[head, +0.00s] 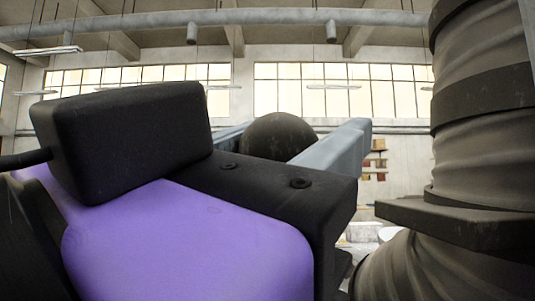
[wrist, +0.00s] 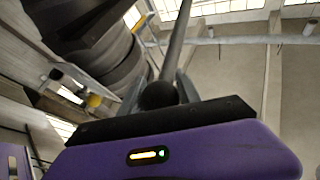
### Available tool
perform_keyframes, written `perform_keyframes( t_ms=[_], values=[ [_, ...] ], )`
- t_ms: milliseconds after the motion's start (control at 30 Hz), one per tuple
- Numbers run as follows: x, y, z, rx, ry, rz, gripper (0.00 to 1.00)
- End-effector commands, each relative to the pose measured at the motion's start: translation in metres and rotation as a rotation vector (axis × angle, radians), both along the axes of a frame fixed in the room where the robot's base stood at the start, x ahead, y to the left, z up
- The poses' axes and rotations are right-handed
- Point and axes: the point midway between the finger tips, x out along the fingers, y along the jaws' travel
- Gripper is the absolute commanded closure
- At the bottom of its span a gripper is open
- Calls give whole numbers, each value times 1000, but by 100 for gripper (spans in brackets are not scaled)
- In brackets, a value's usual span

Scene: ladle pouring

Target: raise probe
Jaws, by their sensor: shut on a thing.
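My gripper (head: 300,132), with a purple and black body and grey fingers, is raised and fills much of the head view. Its fingers are shut on a dark round ball (head: 278,136), which sits between them. In the wrist view the ball (wrist: 158,96) shows between the fingers, and a long thin grey rod (wrist: 176,45) runs from behind it up to the top edge. The ball and rod look like the probe. The rod's far end is out of the picture, and the rod does not show in the head view. No ladle can be made out.
A large hall with bright windows (head: 320,92) lies behind. A grey pipe (head: 270,18) runs high overhead. A small rack with reddish-brown boxes (head: 376,163) stands far off, right of the gripper. A small yellow object (wrist: 94,101) shows at left in the wrist view.

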Motion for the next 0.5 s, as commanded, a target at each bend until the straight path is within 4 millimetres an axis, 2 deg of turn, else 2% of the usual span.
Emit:
perform_keyframes(
  t_ms=[200, 233, 300, 333, 500],
  values=[
    [-1, -1, -6, 6, 10, -1, 100],
    [-1, -1, -6, 6, 10, -1, 58],
    [-1, -1, -6, 6, 10, -1, 44],
    [-1, 0, -5, 6, 9, -2, 40],
    [0, -1, -4, 5, 7, -1, 40]
  ],
)
